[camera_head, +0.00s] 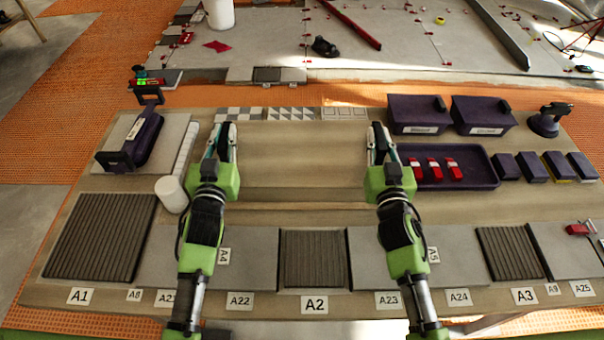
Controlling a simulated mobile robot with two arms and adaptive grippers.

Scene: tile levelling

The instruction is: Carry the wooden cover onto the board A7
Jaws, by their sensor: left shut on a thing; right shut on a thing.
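The wooden cover (302,152) is a wide, flat, light brown panel at the middle of the table, much the same colour as the tabletop. My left gripper (222,140) is shut on its left end. My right gripper (380,142) is shut on its right end. The cover looks level between them; I cannot tell how high above the table it is. I can read no A7 label, so I cannot tell which board is A7.
Grey tiles and dark ribbed mats with labels line the front edge, including A2 (314,305). Right are a dark tray (480,178) with red pieces and two dark boxes (418,113). Patterned tiles (290,114) lie behind.

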